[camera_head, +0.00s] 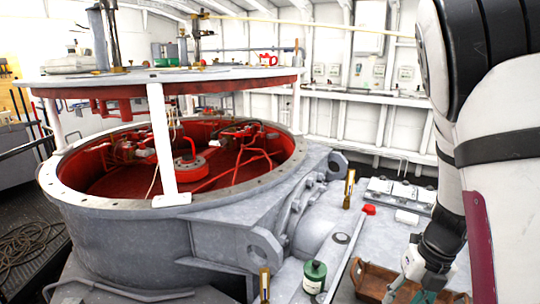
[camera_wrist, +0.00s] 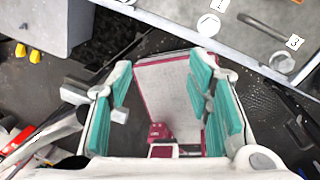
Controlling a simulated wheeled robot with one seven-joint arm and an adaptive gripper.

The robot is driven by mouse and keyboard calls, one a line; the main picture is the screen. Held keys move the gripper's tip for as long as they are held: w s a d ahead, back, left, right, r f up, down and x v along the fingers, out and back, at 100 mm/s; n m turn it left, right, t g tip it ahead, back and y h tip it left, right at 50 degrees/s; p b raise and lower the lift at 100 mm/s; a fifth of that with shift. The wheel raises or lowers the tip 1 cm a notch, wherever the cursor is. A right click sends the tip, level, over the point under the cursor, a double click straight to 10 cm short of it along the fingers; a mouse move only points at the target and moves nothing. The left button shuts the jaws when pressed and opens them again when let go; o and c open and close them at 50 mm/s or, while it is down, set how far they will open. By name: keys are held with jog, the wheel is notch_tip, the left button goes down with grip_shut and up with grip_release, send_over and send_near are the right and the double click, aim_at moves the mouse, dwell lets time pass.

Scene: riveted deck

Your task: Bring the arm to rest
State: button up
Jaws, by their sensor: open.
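My gripper (camera_wrist: 162,72) is open in the wrist view. Its two teal-padded fingers stand well apart, with nothing held between them. A pale panel with crimson edges, which looks like part of my own body, shows beyond the fingers. In the head view my arm comes down the right side. My gripper (camera_head: 412,292) is at the bottom right, partly cut off by the frame edge, beside a brown wooden tray (camera_head: 370,283).
A large grey housing (camera_head: 120,235) with a red interior and raised lid (camera_head: 130,78) fills the left. A green can (camera_head: 314,277), a red-tipped bar (camera_head: 345,262) and a white roll (camera_head: 406,217) are on the grey surface. Dark deck shows at the lower left.

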jog(key=s+a+r+n+t+y, duration=0.15)
jog(key=s+a+r+n, duration=0.35)
jog(key=a+r+n, duration=0.85)
jog(key=s+r+n+t+h, duration=0.1)
jog(key=s+r+n, duration=0.2)
jog(key=n, duration=0.9)
jog(key=s+d+r+n+t+h, duration=0.1)
jog(key=s+r+n+h, duration=0.1)
jog(key=s+n, duration=0.6)
jog(key=r+n, duration=0.1)
jog(key=n, duration=0.4)
jog(key=shift+d+r, duration=0.2)
jog(key=shift+d, duration=0.1)
jog(key=shift+h, duration=0.25)
